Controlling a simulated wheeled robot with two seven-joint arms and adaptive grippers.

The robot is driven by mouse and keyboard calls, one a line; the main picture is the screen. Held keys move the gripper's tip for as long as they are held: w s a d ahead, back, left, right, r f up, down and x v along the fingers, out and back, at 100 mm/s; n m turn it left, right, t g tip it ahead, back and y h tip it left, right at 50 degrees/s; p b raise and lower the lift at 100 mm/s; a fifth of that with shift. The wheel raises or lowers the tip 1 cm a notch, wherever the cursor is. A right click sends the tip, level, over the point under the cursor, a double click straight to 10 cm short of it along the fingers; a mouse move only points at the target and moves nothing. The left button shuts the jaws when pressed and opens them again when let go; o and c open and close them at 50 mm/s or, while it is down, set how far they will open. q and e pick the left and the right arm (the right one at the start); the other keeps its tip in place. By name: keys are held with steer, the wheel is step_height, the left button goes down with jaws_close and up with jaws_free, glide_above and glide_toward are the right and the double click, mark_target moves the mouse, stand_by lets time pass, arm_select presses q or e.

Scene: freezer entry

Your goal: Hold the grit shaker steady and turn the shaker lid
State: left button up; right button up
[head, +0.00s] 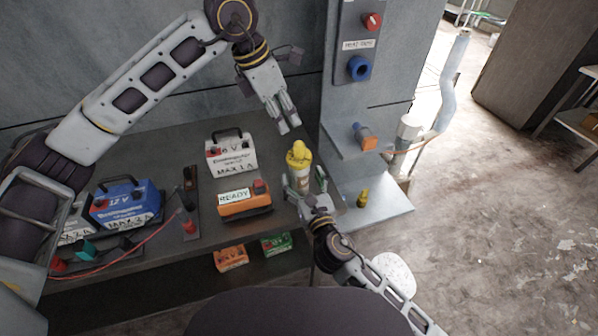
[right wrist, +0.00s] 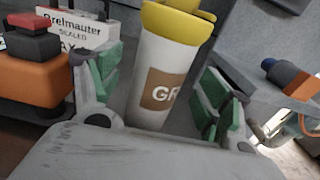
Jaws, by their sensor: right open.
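The grit shaker (head: 300,180) stands upright near the right end of the bench, a white cylinder with a yellow lid (head: 299,154). In the right wrist view the white body (right wrist: 158,62) carries a brown label reading "GR", and part of the yellow lid (right wrist: 180,22) shows at the top. My right gripper (head: 305,186) is open, its green-padded fingers on either side of the shaker body, with gaps visible beside it in the right wrist view (right wrist: 165,85). My left gripper (head: 289,127) hangs fingers down above the lid, apart from it; its finger gap is unclear.
Left of the shaker are an orange "READY" box (head: 245,206), a white "MAX 1 A" box (head: 231,155) and a blue 12 V box (head: 125,204). A grey panel (head: 340,100) with a shelf (head: 378,207) stands right, with a small yellow object (head: 363,197) on it.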

steer(key=shift+x, duration=1.7)
